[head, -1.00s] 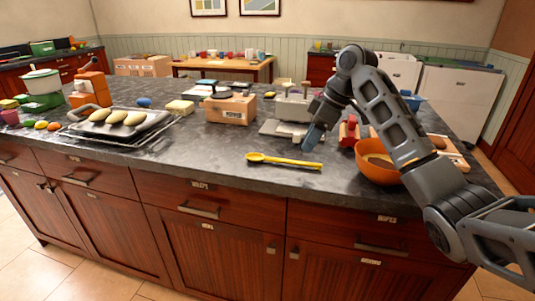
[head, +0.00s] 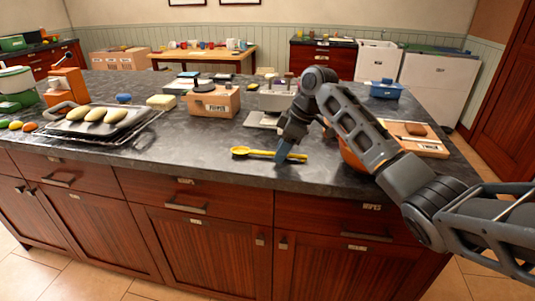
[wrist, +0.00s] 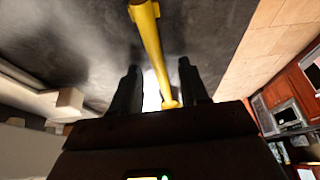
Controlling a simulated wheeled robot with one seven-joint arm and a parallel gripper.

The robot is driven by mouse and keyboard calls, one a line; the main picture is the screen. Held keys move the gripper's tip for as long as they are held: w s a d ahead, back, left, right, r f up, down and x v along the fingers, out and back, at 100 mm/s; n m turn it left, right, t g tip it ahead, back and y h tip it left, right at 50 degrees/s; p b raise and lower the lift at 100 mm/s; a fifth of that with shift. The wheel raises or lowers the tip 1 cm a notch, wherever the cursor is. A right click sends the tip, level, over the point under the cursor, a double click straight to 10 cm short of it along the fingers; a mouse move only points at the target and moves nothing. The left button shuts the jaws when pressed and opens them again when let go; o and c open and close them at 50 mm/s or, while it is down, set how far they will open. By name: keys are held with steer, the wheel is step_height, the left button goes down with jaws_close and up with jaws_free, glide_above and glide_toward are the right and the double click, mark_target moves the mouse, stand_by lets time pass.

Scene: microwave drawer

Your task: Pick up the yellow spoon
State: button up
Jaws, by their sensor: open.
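The yellow spoon (head: 262,153) lies on the dark stone counter (head: 215,155) near its front edge, bowl to the left and handle to the right. My gripper (head: 283,156) is low over the handle part of the spoon and hides a bit of it in the head view. In the wrist view the spoon (wrist: 150,45) runs between the two dark fingers of my gripper (wrist: 157,85), with a gap on each side. The gripper is open and does not hold the spoon. Whether the fingertips touch the counter cannot be told.
An orange bowl (head: 352,158) stands right of the gripper, partly behind my arm. A wooden box (head: 212,101) and a grey appliance (head: 272,100) stand behind the spoon. A tray of bread (head: 95,122) is at left. The counter left of the spoon is clear.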

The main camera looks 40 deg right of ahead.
steer(key=shift+c, duration=0.4)
jaws_close()
steer(key=shift+r, duration=0.1)
steer(key=shift+r, duration=0.3)
steer(key=v, duration=0.2)
steer(key=b+v, duration=0.1)
steer(key=v, duration=0.1)
steer(key=shift+w+r, duration=0.1)
steer(key=shift+w, duration=0.25)
steer(key=s+d+r, duration=0.6)
steer(key=d, duration=0.2)
steer(key=shift+d+r+b, duration=0.2)
steer(key=shift+d+b, duration=0.15)
steer(key=shift+d, duration=0.05)
